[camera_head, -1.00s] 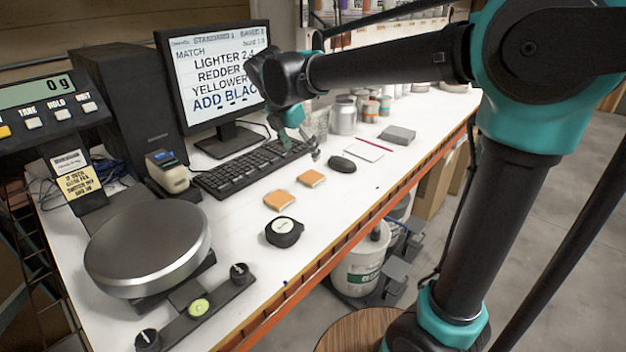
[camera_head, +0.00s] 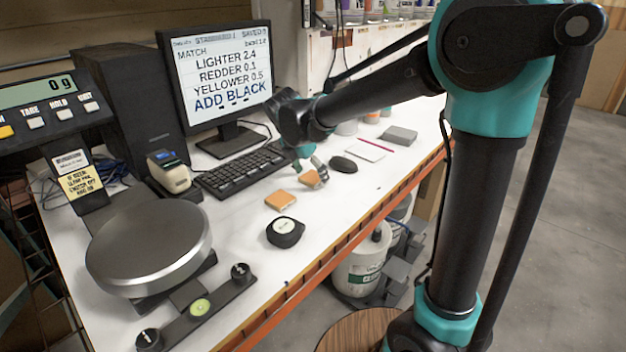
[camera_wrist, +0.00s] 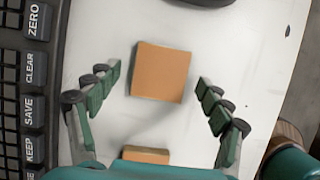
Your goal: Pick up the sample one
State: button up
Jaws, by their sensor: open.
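Two flat orange square samples lie on the white bench; neither shows a readable label, so I cannot tell which is sample one. The farther orange square (camera_head: 309,178) is partly covered by my gripper (camera_head: 313,172) in the head view. In the wrist view this orange square (camera_wrist: 161,72) lies ahead of and between the fingertips of my gripper (camera_wrist: 157,88). The fingers are spread wide on either side of it, apart from it. The nearer orange square (camera_head: 281,200) lies free; its edge shows at the bottom of the wrist view (camera_wrist: 146,154).
A keyboard (camera_head: 240,170) lies left of the squares. A scale (camera_head: 150,250) fills the near left. The bench edge runs along the right.

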jog(key=c, duration=1.1)
jog(key=shift+c, duration=0.2)
jog(key=shift+r, duration=0.15)
